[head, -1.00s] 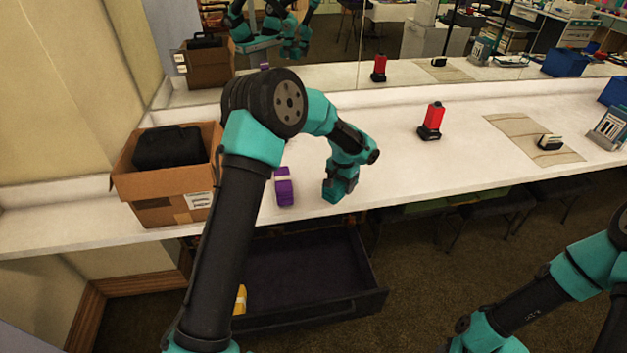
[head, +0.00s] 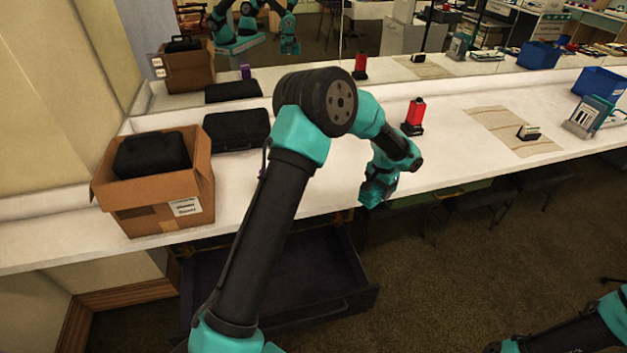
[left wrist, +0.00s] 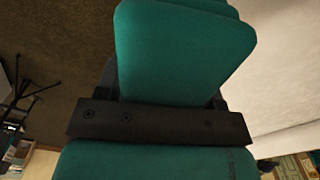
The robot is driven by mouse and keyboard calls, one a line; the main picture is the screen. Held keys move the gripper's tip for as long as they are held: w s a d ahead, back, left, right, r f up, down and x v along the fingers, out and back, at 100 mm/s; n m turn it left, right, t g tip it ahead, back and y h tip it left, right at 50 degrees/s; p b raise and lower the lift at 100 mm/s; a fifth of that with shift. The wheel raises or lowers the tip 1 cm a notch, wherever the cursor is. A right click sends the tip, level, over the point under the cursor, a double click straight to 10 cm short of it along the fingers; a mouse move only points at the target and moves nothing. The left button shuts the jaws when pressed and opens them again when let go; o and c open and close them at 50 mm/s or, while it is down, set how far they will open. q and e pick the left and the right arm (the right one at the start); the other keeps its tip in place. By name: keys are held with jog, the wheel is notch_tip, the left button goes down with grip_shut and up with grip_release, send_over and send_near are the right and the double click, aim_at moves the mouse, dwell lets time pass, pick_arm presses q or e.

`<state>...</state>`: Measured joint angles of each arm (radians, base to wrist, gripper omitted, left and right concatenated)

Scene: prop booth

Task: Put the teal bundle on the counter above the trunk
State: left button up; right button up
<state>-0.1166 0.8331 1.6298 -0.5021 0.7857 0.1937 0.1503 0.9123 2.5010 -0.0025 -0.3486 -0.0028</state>
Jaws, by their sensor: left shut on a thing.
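My left gripper (head: 374,194) is over the counter's front edge (head: 330,208), right of the open dark drawer-like trunk (head: 325,262) below the counter. In the left wrist view the left gripper (left wrist: 165,103) is shut on the teal bundle (left wrist: 183,55), which shows layered edges at the top. In the head view the bundle is hard to tell from my teal gripper. My arm covers part of the trunk.
A cardboard box (head: 150,215) with a black case (head: 152,153) stands on the counter's left. Another black case (head: 236,130) lies behind it. A red and black object (head: 414,115) and a beige mat (head: 500,128) are to the right. A mirror runs along the back.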

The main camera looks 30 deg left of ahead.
pick_arm(q)
jog(key=s+a+m, duration=0.1)
jog(key=s+a, duration=0.1)
jog(key=a, duration=0.3)
jog(key=s+a+m, duration=0.2)
jog(key=s+a, duration=0.1)
jog(key=a, duration=0.2)
jog(key=s+a+f+m, duration=0.1)
jog(key=s+a+m, duration=0.1)
jog(key=a, duration=0.3)
jog(key=shift+s+a, duration=0.1)
jog(key=shift+s, duration=0.65)
send_over(325, 175)
jog(key=shift+s+f, duration=0.2)
jog(key=shift+f, duration=0.5)
jog(key=shift+w, duration=0.15)
jog(key=shift+f, duration=1.75)
jog(key=shift+f, duration=0.1)
